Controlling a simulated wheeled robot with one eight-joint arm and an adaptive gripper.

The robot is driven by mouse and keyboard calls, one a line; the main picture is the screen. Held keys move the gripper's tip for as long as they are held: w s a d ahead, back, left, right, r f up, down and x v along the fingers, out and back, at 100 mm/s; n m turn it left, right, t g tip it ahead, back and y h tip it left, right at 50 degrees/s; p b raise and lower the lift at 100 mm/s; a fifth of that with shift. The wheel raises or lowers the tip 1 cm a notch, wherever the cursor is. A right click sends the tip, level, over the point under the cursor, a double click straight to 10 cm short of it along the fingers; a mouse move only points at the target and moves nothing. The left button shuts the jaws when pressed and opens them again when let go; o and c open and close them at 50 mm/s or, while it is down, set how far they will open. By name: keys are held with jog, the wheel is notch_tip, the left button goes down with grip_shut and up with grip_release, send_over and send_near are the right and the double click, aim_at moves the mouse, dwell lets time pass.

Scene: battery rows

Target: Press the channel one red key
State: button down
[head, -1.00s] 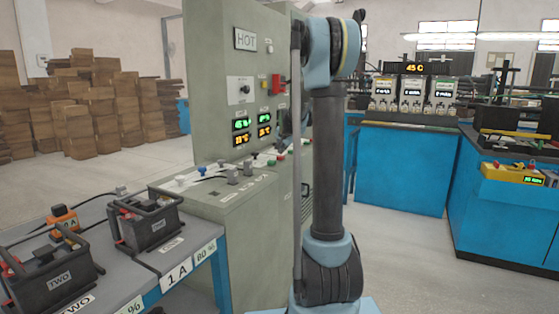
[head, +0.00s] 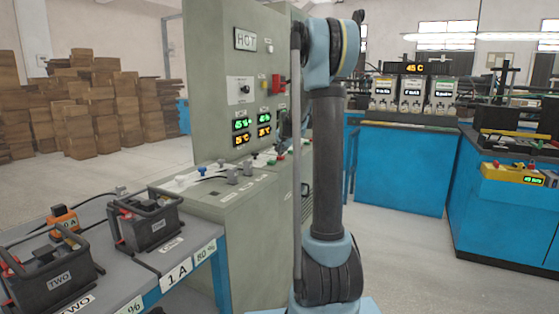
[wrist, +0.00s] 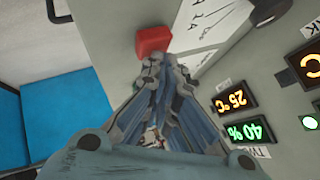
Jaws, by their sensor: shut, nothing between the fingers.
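A red block-shaped key (wrist: 153,40) shows at the top of the wrist view, just beyond my fingertips. I cannot read a channel label on it. My gripper (wrist: 152,65) is shut and empty, its tips close to the red key's near edge; I cannot tell whether they touch. In the head view the gripper is largely hidden behind my arm, near the right side of the grey-green cabinet (head: 215,70). Small red, green, blue and grey parts sit on its console ledge (head: 235,195). A red switch (head: 278,84) is higher on the panel.
Lit displays (wrist: 237,100) lie right of my gripper in the wrist view. A white marked plate (wrist: 210,25) is beside the red key. Two batteries (head: 145,220) (head: 60,283) stand on the left bench. Blue cabinets (head: 400,165) are at the back right; open floor lies between.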

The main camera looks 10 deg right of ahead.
aim_at(282, 157)
jog(key=shift+f, duration=0.2)
jog(key=shift+r, duration=0.15)
dwell(0.5)
jog(key=shift+r, duration=0.7)
jog(key=shift+r, duration=2.5)
